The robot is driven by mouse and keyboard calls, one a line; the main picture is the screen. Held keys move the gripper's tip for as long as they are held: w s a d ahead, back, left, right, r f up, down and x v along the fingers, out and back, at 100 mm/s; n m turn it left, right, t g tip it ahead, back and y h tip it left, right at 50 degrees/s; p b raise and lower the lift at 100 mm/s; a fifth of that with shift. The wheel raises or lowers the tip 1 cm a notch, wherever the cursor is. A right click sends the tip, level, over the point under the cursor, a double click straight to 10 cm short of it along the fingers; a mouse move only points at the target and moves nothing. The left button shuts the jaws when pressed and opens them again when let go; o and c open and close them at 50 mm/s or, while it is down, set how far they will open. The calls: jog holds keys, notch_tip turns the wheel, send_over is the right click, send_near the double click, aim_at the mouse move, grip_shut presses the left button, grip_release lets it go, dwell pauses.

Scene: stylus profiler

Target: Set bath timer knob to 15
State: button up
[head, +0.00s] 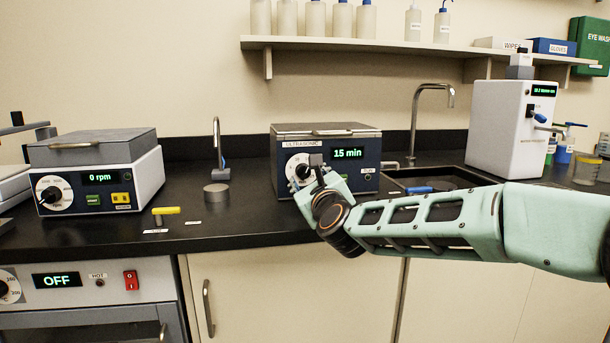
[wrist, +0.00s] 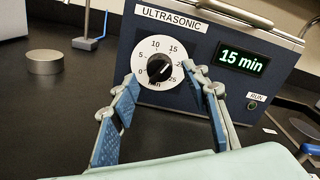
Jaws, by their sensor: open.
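The ultrasonic bath (head: 327,150) stands on the black bench, and its display (head: 347,153) reads "15 min". In the wrist view its black timer knob (wrist: 159,67) sits at the centre of a white dial (wrist: 158,84) marked from 0 to 25. The knob's white pointer line is tilted toward the upper right, toward the 15 mark. My gripper (wrist: 168,92) is open in front of the dial. One finger is at each side of the dial, with visible gaps to the knob. In the head view my gripper (head: 312,182) hides part of the dial.
A RUN button (wrist: 252,105) is right of the dial. A spin unit (head: 98,172) reading "0 rpm" stands at left. A metal puck (head: 216,195) and a yellow-handled tool (head: 165,211) lie on the bench between. A sink with a faucet (head: 414,110) is at right.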

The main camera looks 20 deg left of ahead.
jog(key=v, duration=0.5)
jog(key=shift+d, duration=0.15)
jog(key=shift+s+d, duration=0.15)
jog(key=shift+s, duration=0.25)
jog(key=v, duration=1.2)
dwell(0.8)
jog(key=shift+w+f, duration=0.1)
jog(key=shift+f, duration=0.05)
